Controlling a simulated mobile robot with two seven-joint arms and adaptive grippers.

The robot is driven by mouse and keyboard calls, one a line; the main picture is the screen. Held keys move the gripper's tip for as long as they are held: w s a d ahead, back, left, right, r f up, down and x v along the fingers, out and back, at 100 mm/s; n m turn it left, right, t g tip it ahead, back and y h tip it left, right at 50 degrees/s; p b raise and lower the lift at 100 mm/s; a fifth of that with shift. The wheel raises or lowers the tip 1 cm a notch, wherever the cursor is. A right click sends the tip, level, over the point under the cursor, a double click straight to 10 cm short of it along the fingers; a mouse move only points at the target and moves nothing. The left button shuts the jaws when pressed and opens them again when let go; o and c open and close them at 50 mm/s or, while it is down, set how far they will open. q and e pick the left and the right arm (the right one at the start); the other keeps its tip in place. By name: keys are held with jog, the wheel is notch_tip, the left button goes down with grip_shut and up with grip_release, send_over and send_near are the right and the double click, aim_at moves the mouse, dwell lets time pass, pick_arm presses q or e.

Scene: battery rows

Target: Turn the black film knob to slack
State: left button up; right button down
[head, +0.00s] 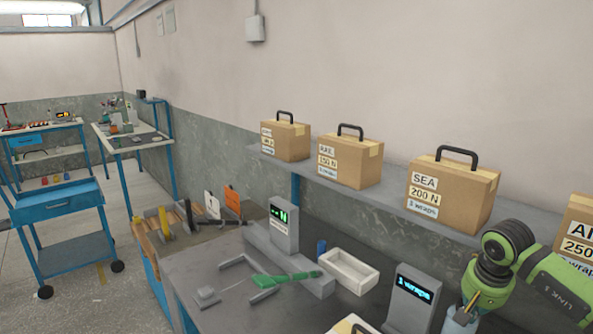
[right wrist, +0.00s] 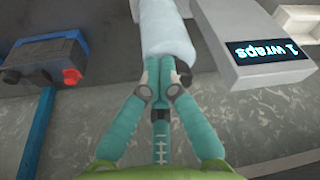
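My right gripper (right wrist: 168,72) has its teal fingers drawn together, with no clear gap at the tips. The tips overlap the near end of a pale blue-white roll (right wrist: 168,35) in the right wrist view; I cannot tell if they touch it. In the head view my right gripper (head: 463,318) is low at the right, beside the wraps display. My left gripper is out of view.
A grey display reading "1 wraps" (head: 410,297) stands close to the right gripper. A white tray (head: 348,271) and a green-handled tool (head: 285,279) are on the bench. Labelled boxes, including SEA (head: 450,195), line the wall shelf. A blue cart (head: 60,204) stands at far left.

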jog(key=shift+d+r+p, duration=0.2)
jog(key=shift+p, duration=0.1)
jog(key=shift+s+f, duration=0.1)
jog(key=p+v, duration=0.1)
jog(key=v, duration=0.1)
jog(key=p+v, duration=0.1)
jog(key=p, duration=0.1)
jog(key=p+v, duration=0.1)
jog(key=v, duration=0.1)
jog(key=shift+w+r, duration=0.3)
jog(key=shift+r, duration=0.15)
